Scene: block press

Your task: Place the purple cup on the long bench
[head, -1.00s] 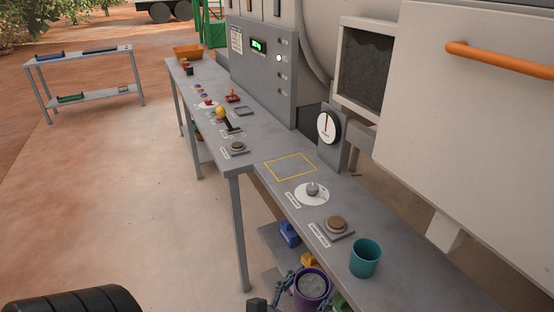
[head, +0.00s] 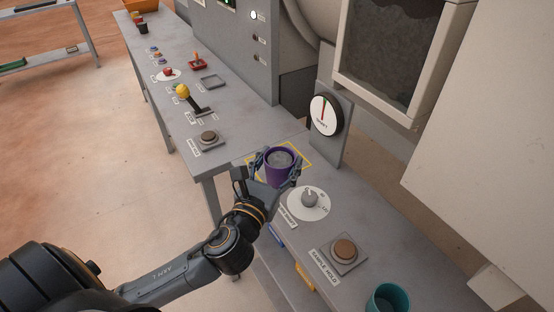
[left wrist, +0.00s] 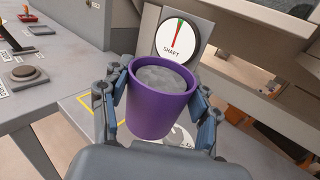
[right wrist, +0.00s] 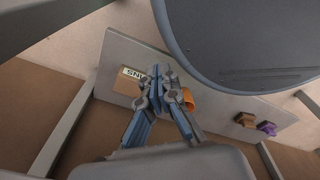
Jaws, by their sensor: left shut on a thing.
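The purple cup (head: 279,170), filled with grey material, is upright between the fingers of my left gripper (head: 276,163), which is shut on it. In the head view the cup overlaps the yellow outlined square (head: 308,160) on the near grey bench top (head: 395,258). I cannot tell whether its base touches the surface. The left wrist view shows the cup (left wrist: 158,112) slightly tilted in the picture, a finger on each side. My right gripper (right wrist: 161,72) shows only in the right wrist view, its fingertips together with nothing seen between them.
A white dial (head: 309,202), a brown button (head: 344,250) and a teal cup (head: 388,299) stand along the near bench. A shaft gauge (head: 325,115) rises behind the square. The adjoining bench (head: 240,110) carries a yellow-knobbed lever (head: 183,91) and a button (head: 208,138).

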